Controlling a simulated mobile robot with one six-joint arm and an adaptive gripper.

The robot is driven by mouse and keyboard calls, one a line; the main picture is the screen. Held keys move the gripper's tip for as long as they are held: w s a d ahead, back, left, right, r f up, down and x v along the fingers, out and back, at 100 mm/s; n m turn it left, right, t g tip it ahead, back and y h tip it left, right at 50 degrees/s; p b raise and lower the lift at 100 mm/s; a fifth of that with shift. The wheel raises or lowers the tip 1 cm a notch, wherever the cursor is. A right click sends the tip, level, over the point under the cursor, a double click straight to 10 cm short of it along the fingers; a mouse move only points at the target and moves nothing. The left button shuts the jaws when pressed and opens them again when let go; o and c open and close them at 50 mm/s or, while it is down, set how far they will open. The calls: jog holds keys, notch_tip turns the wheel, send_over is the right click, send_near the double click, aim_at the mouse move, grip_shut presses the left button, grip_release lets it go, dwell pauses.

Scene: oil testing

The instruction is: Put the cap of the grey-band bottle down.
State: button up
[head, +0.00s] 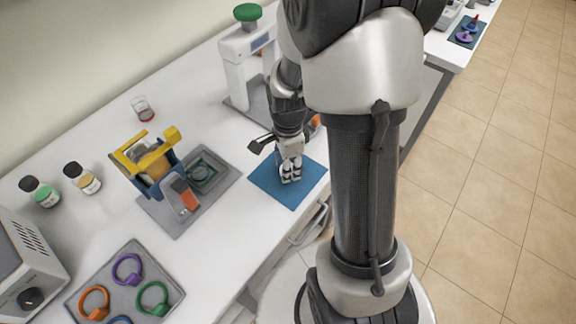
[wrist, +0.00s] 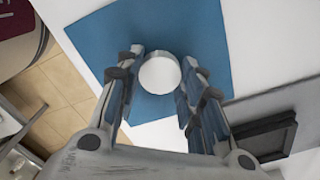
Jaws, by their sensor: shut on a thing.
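A white round cap (wrist: 160,73) sits between the fingertips of my gripper (wrist: 163,80) in the wrist view. The fingers are shut on it from both sides. A blue mat (wrist: 95,40) lies under the cap, and I cannot tell whether the cap touches it. In the head view my gripper (head: 290,175) points down over the blue mat (head: 270,187), and the cap is not clearly seen there. I cannot make out a grey-band bottle in either view.
A grey tray with a yellow and blue device (head: 148,160) stands left of the mat. A white stand with a green top (head: 248,14) is behind. Two bottles with dark caps (head: 82,178) (head: 40,192) and a tray of coloured rings (head: 172,279) are further left. The mat lies near the table's front edge.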

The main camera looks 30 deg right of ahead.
jog(key=shift+f, duration=0.2)
jog(key=o, duration=0.7)
jog(key=shift+r, duration=0.1)
notch_tip(320, 180, up, 12)
jog(key=p, duration=0.4)
jog(key=s+a+r+n+t, duration=0.2)
jog(key=s+a+r+n, duration=0.3)
jog(key=n, duration=0.5)
jog(key=s+a+r+n+t, duration=0.2)
jog(key=s+a+r+n, duration=0.3)
jog(key=s+r+n, duration=0.3)
jog(key=shift+s+a+r+n+t, duration=0.35)
jog(key=shift+r+n, duration=0.5)
jog(key=shift+n, duration=0.55)
